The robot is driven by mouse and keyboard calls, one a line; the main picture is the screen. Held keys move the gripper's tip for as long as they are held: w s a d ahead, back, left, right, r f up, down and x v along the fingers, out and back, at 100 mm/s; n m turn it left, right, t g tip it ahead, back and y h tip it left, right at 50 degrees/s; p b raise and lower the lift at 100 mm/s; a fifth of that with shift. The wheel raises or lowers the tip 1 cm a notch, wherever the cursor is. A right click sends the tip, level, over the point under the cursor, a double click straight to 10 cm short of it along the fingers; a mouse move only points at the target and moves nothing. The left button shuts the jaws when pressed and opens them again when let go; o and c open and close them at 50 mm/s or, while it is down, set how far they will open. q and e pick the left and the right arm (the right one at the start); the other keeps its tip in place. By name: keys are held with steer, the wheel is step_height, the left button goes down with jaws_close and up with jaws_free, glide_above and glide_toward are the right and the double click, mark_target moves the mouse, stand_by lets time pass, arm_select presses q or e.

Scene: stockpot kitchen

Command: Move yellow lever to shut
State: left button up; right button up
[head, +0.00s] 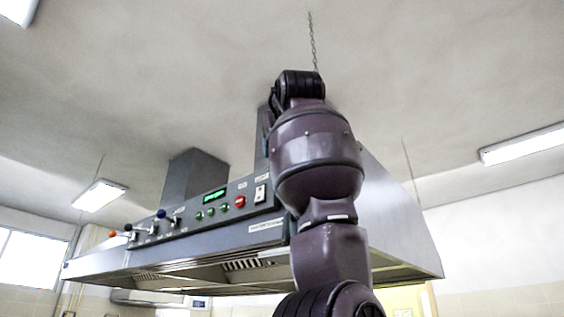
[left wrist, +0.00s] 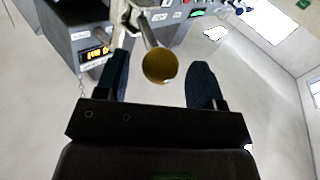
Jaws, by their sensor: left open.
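In the left wrist view, the yellow lever (left wrist: 160,66) shows as a round dull-yellow knob on a metal shaft that runs up to a bracket at the top of the picture. My left gripper (left wrist: 161,70) is open, with one dark finger on each side of the knob. In the head view the yellow lever and the left fingers are not visible; my arm covers part of the hood there.
A steel extractor hood (head: 190,243) hangs in the head view. Its front panel carries small levers with orange (head: 112,233) and blue (head: 161,214) knobs, a red button (head: 240,201) and a green display (head: 214,196). The left wrist view shows a grey box with an orange display (left wrist: 96,53).

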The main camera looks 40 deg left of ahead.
arm_select(q)
steer(key=shift+x, duration=0.9)
steer(key=shift+d, duration=0.1)
jaws_close()
